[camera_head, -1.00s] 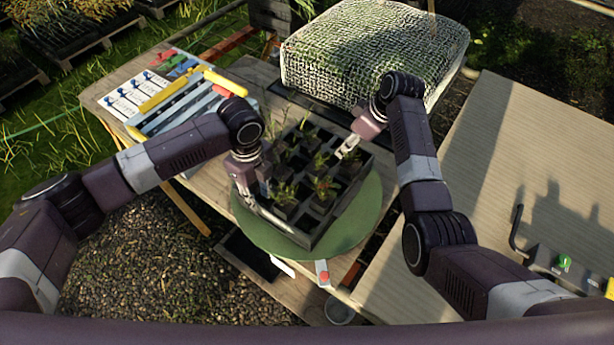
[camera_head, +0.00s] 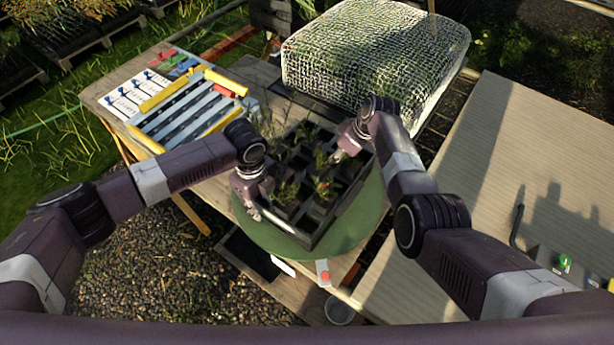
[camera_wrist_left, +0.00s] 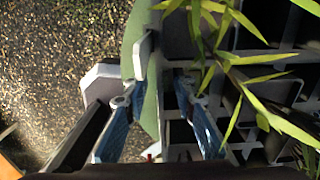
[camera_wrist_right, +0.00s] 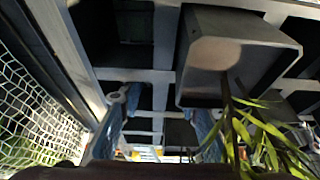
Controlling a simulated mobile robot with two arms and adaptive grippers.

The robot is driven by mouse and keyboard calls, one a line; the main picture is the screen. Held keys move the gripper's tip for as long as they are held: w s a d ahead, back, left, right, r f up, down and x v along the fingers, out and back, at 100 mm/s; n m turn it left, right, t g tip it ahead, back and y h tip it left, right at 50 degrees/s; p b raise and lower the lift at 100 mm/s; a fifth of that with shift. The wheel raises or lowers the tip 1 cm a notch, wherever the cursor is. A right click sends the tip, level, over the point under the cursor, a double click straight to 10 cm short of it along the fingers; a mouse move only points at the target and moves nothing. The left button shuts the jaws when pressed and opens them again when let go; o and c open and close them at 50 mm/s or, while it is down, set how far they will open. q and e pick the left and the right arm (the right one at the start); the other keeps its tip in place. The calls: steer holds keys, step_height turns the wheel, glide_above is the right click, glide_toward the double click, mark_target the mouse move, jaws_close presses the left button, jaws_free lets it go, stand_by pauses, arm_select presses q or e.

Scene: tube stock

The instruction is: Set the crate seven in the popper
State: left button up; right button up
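A dark crate (camera_head: 334,214) with a grid of cells holds several small pots with green plants. It rests on a round green mat (camera_head: 268,240) on the wooden table. My left gripper (camera_head: 253,208) is low at the crate's left edge. In the left wrist view its fingers (camera_wrist_left: 157,92) are apart, with the crate's side wall and some green mat between them. My right gripper (camera_head: 340,157) is at the crate's upper right side. In the right wrist view its fingers (camera_wrist_right: 160,108) are apart over the grid, beside a grey pot (camera_wrist_right: 232,55). The frame with blue bars and yellow rails (camera_head: 190,108), possibly the popper, lies left of the crate.
A mesh-covered block (camera_head: 375,55) stands behind the crate. A white card with blue pegs (camera_head: 140,93) lies at the table's far left. A small box with a red button (camera_head: 323,273) is at the front edge. A second wooden table (camera_head: 510,150) is at right.

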arm_select(q)
steer(key=shift+c, duration=0.6)
arm_select(e)
steer(key=shift+c, duration=0.6)
arm_select(q)
jaws_close()
arm_select(e)
jaws_close()
arm_select(q)
steer(key=shift+w+r, duration=0.15)
steer(key=shift+r, duration=0.1)
arm_select(e)
steer(key=shift+w+r, duration=0.2)
steer(key=shift+r, duration=0.1)
